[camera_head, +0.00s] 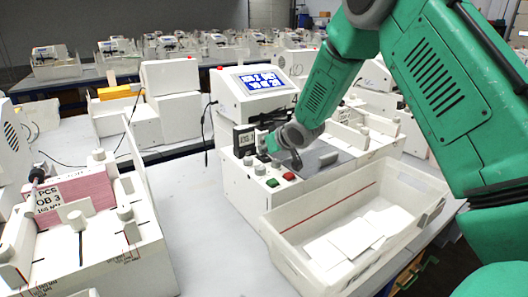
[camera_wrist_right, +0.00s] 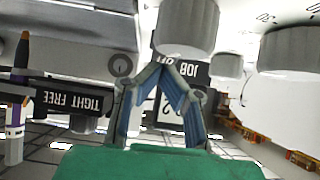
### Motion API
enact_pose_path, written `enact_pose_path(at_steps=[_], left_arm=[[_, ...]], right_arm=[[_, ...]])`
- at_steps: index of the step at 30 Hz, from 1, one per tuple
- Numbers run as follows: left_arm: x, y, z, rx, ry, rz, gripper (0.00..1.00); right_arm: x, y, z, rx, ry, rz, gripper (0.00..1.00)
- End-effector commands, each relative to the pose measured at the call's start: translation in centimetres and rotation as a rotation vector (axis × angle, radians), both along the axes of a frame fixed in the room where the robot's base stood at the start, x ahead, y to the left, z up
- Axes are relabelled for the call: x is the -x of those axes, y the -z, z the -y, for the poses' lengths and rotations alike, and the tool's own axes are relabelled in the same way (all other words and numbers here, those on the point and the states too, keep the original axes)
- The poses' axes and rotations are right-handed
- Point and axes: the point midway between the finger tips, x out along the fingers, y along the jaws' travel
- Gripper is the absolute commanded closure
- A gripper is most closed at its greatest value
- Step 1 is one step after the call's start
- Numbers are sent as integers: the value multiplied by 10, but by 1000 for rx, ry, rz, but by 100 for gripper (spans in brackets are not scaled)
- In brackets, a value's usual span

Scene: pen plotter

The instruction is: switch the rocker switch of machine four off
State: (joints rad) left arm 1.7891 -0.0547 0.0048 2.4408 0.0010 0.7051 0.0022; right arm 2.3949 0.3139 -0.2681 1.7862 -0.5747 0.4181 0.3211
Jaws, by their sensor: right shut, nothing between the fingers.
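A white plotter machine (camera_head: 240,185) with a blue-lit screen (camera_head: 261,81) stands in the middle of the head view. My left gripper is not in view.
A white tray (camera_head: 436,199) with paper cards stands in front of the machine. Another machine (camera_head: 98,262) with a pink card stack (camera_head: 88,193) is at left. Grey table (camera_head: 200,225) lies bare between them. A black cable (camera_head: 206,125) hangs beside the screen housing.

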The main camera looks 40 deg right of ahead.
Motion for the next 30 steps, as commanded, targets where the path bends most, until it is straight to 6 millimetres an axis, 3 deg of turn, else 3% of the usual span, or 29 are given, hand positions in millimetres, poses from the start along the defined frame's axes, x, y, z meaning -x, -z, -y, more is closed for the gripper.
enact_pose_path(at_steps=[30], left_arm=[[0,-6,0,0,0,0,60]], right_arm=[[6,7,-1,-1,-2,-19,100]])
